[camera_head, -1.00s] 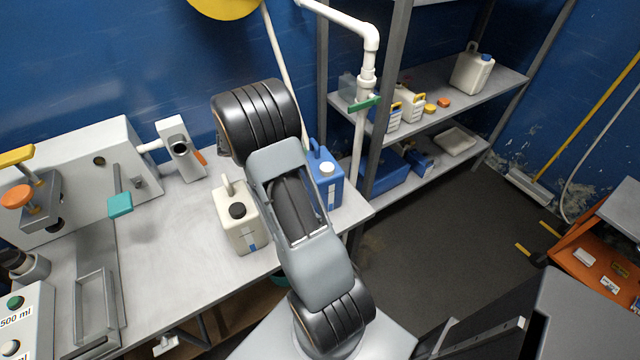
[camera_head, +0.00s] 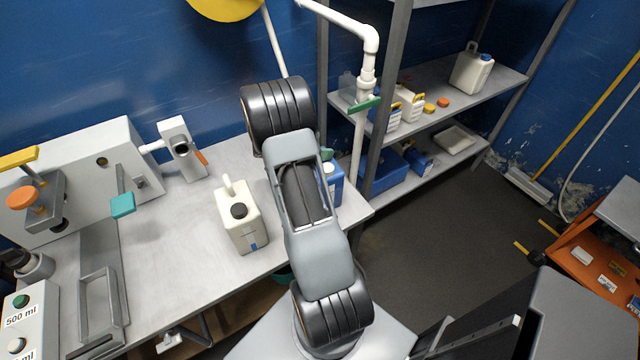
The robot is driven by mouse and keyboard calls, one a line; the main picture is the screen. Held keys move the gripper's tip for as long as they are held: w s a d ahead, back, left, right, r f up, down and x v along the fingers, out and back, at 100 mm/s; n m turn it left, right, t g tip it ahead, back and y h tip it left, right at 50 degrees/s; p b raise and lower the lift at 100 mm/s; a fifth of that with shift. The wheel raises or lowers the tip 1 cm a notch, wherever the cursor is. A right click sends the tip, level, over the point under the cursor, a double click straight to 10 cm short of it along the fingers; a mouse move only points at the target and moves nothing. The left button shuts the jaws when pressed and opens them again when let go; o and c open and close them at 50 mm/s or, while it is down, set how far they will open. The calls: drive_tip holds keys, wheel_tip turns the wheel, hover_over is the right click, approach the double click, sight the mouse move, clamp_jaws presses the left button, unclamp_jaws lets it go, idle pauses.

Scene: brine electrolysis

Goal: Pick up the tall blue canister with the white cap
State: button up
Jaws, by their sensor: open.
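The tall blue canister (camera_head: 337,188) stands upright at the right end of the grey bench. Its white cap shows just right of my arm. My arm hides its left side and handle. A small green piece shows above the cap, and I cannot tell what it belongs to. My gripper does not show; only my arm links are in view, crossing in front of the bench, so whether it touches the canister cannot be seen.
A white pipe with a green lever (camera_head: 364,104) and a shelf post rise behind the blue canister.

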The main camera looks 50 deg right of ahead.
drive_tip(key=shift+c, duration=0.3)
drive_tip(key=shift+r, duration=0.15)
clamp_jaws()
idle(0.4)
